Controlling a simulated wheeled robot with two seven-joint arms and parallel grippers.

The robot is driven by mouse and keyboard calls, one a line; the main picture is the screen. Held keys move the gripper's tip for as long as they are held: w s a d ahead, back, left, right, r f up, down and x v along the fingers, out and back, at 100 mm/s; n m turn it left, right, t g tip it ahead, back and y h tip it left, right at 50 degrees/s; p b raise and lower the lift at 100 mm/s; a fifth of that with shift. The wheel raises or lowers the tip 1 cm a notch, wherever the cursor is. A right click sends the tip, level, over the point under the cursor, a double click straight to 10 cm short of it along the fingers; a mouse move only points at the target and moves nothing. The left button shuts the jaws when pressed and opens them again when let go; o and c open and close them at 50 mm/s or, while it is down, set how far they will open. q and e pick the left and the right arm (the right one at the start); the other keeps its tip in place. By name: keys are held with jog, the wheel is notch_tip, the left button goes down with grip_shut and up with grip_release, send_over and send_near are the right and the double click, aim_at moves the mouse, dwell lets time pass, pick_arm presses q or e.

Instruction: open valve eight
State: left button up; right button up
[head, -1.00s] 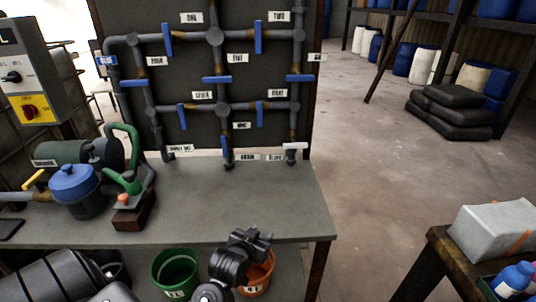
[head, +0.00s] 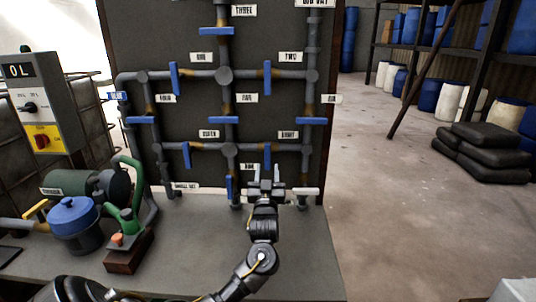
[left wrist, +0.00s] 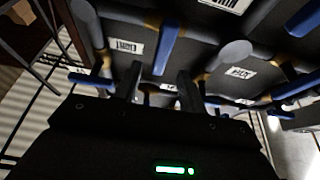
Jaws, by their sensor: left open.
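The valve labelled EIGHT is on the lower right horizontal pipe of the dark panel. Its blue handle (head: 267,158) stands vertical, crosswise to that pipe, below and left of the EIGHT label (head: 288,134). My left gripper (head: 265,186) is open and empty, just below the handle in the head view, overlapping its lower end there. Contact cannot be told. My right gripper is not in view.
Other blue handles surround it: FIVE (head: 223,120), SIX (head: 311,121), SEVEN (head: 186,156) and NINE (head: 229,188). A blue-lidded pot (head: 73,215) and a green-handled device (head: 126,212) stand on the bench at left.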

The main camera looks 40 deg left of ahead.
aim_at(267, 156)
pick_arm(q)
jog(key=x, duration=0.6)
jog(key=shift+s+r, duration=0.1)
jog(key=shift+w+a+r+p, duration=0.2)
jog(key=shift+w+a+p, duration=0.1)
jog(key=shift+w+a, duration=0.15)
jog(key=shift+w, duration=0.1)
grip_shut()
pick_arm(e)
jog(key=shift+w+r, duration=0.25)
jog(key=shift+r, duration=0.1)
